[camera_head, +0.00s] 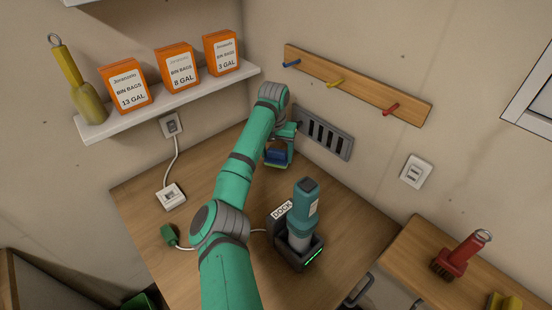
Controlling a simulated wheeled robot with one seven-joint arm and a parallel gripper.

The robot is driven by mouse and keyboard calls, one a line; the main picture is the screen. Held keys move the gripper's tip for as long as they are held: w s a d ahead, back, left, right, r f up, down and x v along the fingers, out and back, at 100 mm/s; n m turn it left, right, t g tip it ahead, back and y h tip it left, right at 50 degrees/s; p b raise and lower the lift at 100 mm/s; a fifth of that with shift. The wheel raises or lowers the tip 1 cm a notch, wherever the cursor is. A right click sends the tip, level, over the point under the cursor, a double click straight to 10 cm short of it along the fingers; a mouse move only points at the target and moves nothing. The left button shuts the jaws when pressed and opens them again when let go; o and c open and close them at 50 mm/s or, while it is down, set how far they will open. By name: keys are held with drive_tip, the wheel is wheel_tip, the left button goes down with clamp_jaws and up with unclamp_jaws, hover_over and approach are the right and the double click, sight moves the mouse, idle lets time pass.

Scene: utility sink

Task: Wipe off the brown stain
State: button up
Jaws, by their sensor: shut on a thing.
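My green arm reaches across the wooden counter (345,215) to its back corner. My gripper (280,146) is there, low over the counter and shut on a small blue block (277,157). The block has a lighter edge along its bottom and looks like a sponge, but it is small and partly covered by the gripper. I cannot tell whether it touches the counter. I cannot make out a brown stain on the counter; my arm and gripper hide part of the back corner.
A teal handheld device (304,208) stands in a black dock (298,252) right of my arm. A white box (171,196) and green plug (169,235) lie left. A wall vent (325,135) is behind. A red brush (461,254) stands on the right-hand surface.

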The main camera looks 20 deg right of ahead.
drive_tip(key=r, duration=0.2)
drive_tip(key=shift+w+d+r, duration=0.15)
drive_tip(key=shift+d+r, duration=0.05)
drive_tip(key=shift+r, duration=0.15)
drive_tip(key=shift+s+d+r, duration=0.25)
drive_tip(key=shift+d+r, duration=0.05)
drive_tip(key=shift+r, duration=0.4)
drive_tip(key=shift+a+r, duration=0.1)
drive_tip(key=shift+r, duration=0.25)
drive_tip(key=shift+a+r, duration=0.2)
drive_tip(key=shift+a, duration=0.1)
drive_tip(key=shift+d, duration=0.1)
